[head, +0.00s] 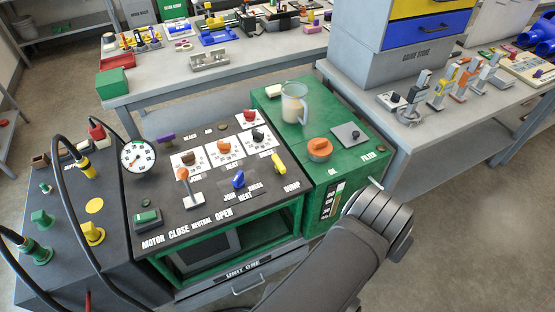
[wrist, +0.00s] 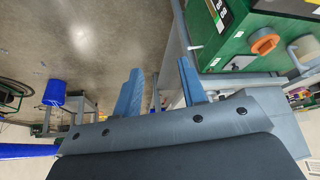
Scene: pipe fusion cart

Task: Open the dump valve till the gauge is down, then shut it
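The pressure gauge (head: 138,157), a white dial in a black rim, stands at the left of the dark panel in the head view. Its reading is too small to tell. A yellow handle (head: 278,162) stands at the panel's right side, just behind the label that appears to read DUMP; I take it for the dump valve. Whether it is open or shut I cannot tell. My gripper (wrist: 160,88) shows in the wrist view with its two blue-grey fingers spread and nothing between them. It is away from the panel; the head view does not show its fingers.
The panel also carries an orange-knobbed lever (head: 183,175), a blue knob (head: 239,180) and several other knobs. A green cabinet (head: 340,166) with a clear jug (head: 294,103) and an orange cap (head: 319,149) adjoins at right. Black hoses (head: 62,190) arch over the left side.

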